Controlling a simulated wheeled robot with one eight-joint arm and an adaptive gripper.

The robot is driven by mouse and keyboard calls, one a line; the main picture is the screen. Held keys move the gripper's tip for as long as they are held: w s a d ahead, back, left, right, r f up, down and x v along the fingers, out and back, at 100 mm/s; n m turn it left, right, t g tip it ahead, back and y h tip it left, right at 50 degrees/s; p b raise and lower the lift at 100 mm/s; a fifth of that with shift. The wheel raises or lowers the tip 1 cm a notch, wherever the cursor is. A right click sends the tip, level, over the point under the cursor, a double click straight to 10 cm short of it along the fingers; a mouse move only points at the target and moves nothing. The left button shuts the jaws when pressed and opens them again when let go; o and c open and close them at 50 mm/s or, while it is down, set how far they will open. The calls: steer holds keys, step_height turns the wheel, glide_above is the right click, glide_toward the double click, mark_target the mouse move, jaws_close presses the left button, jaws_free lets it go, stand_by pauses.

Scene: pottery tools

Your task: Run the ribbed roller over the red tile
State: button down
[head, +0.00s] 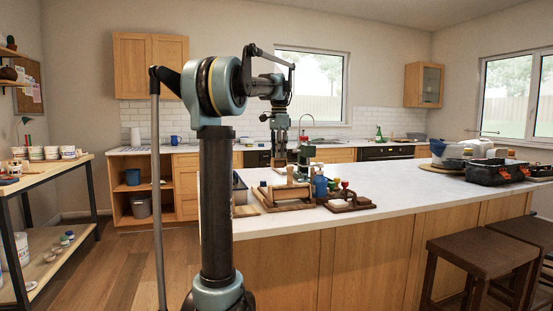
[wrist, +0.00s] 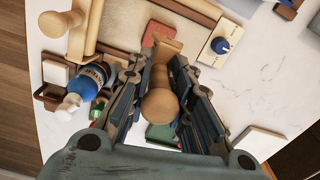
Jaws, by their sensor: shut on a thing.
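My gripper (wrist: 160,64) is closed around a turned wooden handle (wrist: 160,103), which I take to be the ribbed roller's. The handle's rounded end points toward the camera, and a wider wooden part lies beyond the fingertips. No ribs can be made out. The red tile (wrist: 160,31) shows in the wrist view just beyond that wooden part, partly covered by it. I cannot tell whether the roller touches the tile. In the head view my arm reaches over the island counter, and the tool and tile are too small to make out.
In the wrist view, a blue bottle (wrist: 88,78) stands left, a white box with a blue knob (wrist: 218,46) right of the tile, and a green block (wrist: 161,133) under the handle. A pale tile (wrist: 258,143) lies right. The counter (head: 400,190) is clear toward the black tray (head: 492,170).

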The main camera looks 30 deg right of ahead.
mark_target(280, 167)
steer(key=shift+f, duration=4)
steer(key=shift+f, duration=0.55)
steer(key=shift+s, duration=0.3)
steer(key=shift+s+a, duration=0.15)
steer(key=shift+s, duration=0.2)
steer(key=shift+s+a, duration=0.1)
steer(key=shift+s, duration=0.2)
steer(key=shift+w, duration=0.6)
steer(key=shift+w+d, duration=0.2)
steer(key=shift+w, duration=0.2)
